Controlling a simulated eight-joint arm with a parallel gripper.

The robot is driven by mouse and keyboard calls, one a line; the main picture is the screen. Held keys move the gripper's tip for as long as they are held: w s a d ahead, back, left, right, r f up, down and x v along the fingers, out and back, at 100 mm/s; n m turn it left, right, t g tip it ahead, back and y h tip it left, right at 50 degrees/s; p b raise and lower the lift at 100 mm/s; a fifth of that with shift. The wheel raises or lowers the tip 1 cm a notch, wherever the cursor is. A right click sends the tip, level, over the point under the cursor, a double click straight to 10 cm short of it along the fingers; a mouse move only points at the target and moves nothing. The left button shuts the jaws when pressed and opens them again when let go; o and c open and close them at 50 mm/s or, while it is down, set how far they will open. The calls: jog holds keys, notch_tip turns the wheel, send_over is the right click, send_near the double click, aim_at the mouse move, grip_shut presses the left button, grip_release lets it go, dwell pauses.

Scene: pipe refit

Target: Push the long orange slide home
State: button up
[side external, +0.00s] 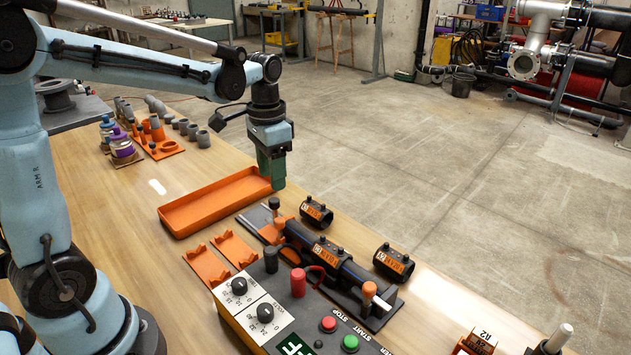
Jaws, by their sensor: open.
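A bench fixture (385,312) holds a dark pipe (340,268) lying lengthwise, with an orange-labelled black sleeve on it. At its far left end, an orange slide (268,233) with a small upright knob sits on a grey plate. I cannot tell whether this is the long slide or how far it stands from the pipe end. My gripper (278,186) points down above and behind that end, apart from the slide and near the orange tray's right end. It is open and holds nothing I can see; the gap between its fingers is hard to see from this side.
An empty orange tray (188,222) lies left of the fixture. Two loose labelled black sleeves (316,211) (394,262) stand behind it. Orange cradles (206,265) and a control box (247,318) with buttons are in front. Pipe fittings (155,130) stand at the far left.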

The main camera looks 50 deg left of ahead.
notch_tip(320, 180, up, 6)
jog(key=shift+r, duration=0.2)
dwell(0.4)
jog(key=s+d+f+n+t, duration=0.2)
jog(key=s+d+f+t, duration=0.3)
jog(key=s+d+t, duration=0.1)
jog(key=shift+s+d+f+n+t, duration=0.3)
jog(key=shift+s+t, duration=0.3)
jog(key=shift+s, duration=0.7)
jog(key=shift+o, duration=0.5)
